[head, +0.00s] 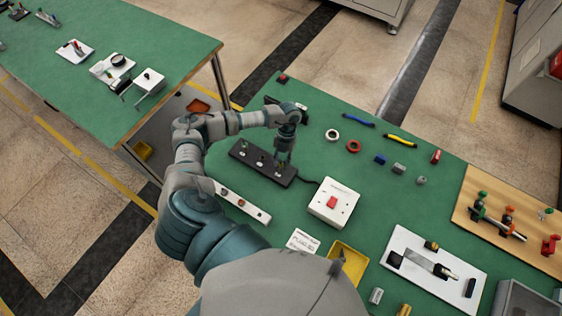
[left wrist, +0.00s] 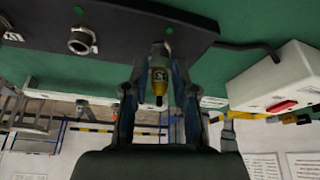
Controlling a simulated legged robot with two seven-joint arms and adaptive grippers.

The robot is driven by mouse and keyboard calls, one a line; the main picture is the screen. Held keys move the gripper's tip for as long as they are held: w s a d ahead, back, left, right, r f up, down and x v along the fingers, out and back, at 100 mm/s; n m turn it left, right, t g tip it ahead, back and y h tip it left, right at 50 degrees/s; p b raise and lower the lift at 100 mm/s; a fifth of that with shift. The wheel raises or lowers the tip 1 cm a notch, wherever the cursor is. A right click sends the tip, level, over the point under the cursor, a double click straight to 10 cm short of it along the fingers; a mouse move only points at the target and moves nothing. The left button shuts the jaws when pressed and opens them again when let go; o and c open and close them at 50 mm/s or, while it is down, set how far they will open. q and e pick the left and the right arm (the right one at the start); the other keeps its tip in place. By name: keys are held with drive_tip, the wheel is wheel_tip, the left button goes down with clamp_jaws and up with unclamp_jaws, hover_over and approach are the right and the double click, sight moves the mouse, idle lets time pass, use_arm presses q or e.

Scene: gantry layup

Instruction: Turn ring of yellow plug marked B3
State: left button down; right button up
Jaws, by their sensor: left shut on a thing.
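The yellow plug marked B3 (left wrist: 159,78) sits between the fingers of my left gripper (left wrist: 159,95) in the left wrist view. Its inner end meets a socket on the dark connector strip (left wrist: 110,25). Another round metal socket (left wrist: 82,41) shows to its left on the strip. In the head view my left gripper (head: 284,160) reaches down at the right end of the black strip (head: 241,155), and the plug is mostly hidden there. My left gripper is shut on the plug. I do not see my right gripper.
A white box with a red switch (head: 333,203) stands right of the strip, with a black cable between them. A light strip (head: 243,203) lies in front. A yellow tray (head: 347,263) and a white board (head: 433,270) are nearer right. Small parts lie on the green table behind.

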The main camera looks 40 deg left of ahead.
use_arm(q)
drive_tip(key=m+y, duration=0.1)
drive_tip(key=m, duration=0.1)
drive_tip(key=m+b, duration=0.1)
drive_tip(key=m, duration=0.1)
drive_tip(key=m+y+b, duration=0.1)
drive_tip(key=m, duration=0.1)
drive_tip(key=shift+d+f+m+y, duration=0.1)
drive_tip(key=shift+d+m+y, duration=0.2)
drive_tip(key=m+b, duration=0.1)
drive_tip(key=m, duration=0.1)
drive_tip(key=m+y+b, duration=0.1)
drive_tip(key=m, duration=0.1)
drive_tip(key=shift+s+d+y, duration=0.1)
drive_tip(key=shift+y, duration=0.2)
drive_tip(key=shift+m+t+y+b, duration=0.35)
drive_tip(key=shift+m+b, duration=0.2)
drive_tip(key=shift+m, duration=0.55)
drive_tip(key=c, duration=0.9)
unclamp_jaws()
drive_tip(key=shift+r, duration=0.2)
drive_tip(key=shift+s, duration=0.1)
